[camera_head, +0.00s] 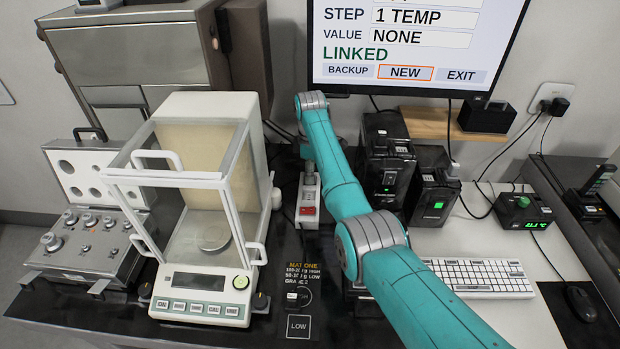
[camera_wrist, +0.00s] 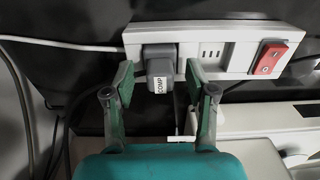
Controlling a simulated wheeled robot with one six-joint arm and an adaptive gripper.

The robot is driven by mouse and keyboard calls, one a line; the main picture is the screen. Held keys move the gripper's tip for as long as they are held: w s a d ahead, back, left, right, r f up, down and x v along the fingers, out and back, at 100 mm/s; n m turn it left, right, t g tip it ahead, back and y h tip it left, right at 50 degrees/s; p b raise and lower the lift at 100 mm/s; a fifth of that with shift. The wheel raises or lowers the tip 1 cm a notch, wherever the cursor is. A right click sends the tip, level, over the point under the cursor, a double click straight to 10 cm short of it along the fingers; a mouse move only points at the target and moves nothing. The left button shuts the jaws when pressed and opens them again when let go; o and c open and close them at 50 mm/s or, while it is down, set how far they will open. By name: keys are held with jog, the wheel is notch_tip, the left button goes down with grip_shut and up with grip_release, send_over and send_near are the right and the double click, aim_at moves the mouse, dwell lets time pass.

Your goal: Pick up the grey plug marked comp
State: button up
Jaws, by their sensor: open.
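The grey plug (camera_wrist: 160,72) sits in the left socket of a white power strip (camera_wrist: 222,50) in the wrist view. A white label reading COMP is on its front. My gripper (camera_wrist: 158,82) is open, with one green-padded finger on each side of the plug. I see gaps between the pads and the plug's sides. In the head view the power strip (camera_head: 308,198) stands behind the balance table's middle, and my teal arm reaches over to it. My fingers and the plug are not clear there.
A red switch (camera_wrist: 268,57) is at the strip's right end. A glass-sided balance (camera_head: 200,200) stands left of the strip. Black boxes (camera_head: 388,160) stand right of it, close to my arm. Cables run behind, and a white cable (camera_wrist: 60,43) passes left of the strip.

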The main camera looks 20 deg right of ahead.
grip_shut()
jog(key=shift+r, duration=0.1)
